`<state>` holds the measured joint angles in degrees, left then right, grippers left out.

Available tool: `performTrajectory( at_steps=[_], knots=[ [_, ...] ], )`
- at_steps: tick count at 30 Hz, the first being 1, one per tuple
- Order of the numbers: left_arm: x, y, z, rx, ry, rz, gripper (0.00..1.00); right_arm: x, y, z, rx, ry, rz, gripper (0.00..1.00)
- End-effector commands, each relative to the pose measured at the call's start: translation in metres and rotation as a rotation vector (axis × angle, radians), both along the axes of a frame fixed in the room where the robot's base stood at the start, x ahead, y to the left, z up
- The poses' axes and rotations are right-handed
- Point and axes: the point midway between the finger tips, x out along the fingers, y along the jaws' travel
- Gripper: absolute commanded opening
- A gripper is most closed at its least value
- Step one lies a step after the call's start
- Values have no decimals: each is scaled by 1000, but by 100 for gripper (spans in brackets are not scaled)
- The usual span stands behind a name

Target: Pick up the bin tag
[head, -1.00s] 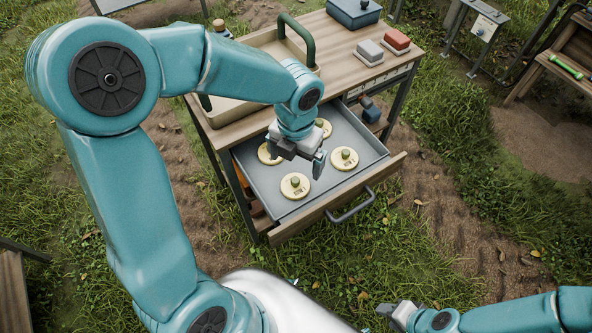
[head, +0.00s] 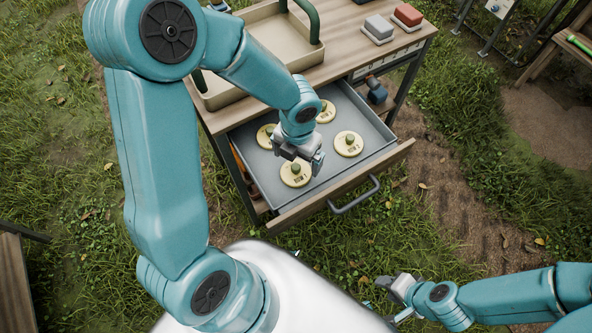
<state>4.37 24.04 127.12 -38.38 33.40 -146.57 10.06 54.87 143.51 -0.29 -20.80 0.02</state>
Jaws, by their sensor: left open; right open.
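One bin tag (head: 296,178) is at the front left, one (head: 348,146) at the right, one (head: 326,112) at the back and one (head: 264,138) at the left, partly hidden. My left gripper (head: 303,162) is open and points down over the front-left tag, close to its knob. It hides part of that tag, and I cannot tell whether it touches it. My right gripper (head: 388,284) is open and empty, low over the grass at the right.
A beige tray (head: 262,42) with a green handle stands on the tabletop. A grey block (head: 379,28) and a red block (head: 407,16) sit to its right. The drawer front with its dark handle (head: 354,196) juts out. Grass and bare soil surround the table.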

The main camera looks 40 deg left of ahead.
Motion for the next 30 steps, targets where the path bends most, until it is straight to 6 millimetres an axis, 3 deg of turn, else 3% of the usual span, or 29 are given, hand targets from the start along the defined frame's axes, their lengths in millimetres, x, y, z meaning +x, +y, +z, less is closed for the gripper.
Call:
performTrajectory(
  at_steps=[10, 19, 20, 24, 30],
  knots=[
    [1, 4, -48, 0, 1, -1, 100, 0, 0, -15, 0, 0, 0, 43],
    [2, 5, -53, 0, -2, 1, 100, 0, 0, -16, 0, 0, 0, 43],
    [2, 5, -53, 0, -2, 0, 97, 0, 0, -16, 0, 0, 0, 43],
    [3, 5, -53, 0, -2, 0, 54, 0, 0, -16, 0, 0, 0, 43],
    [2, 5, -53, 0, -1, 0, 54, 0, 0, -16, 0, 0, 0, 43]
  ],
)
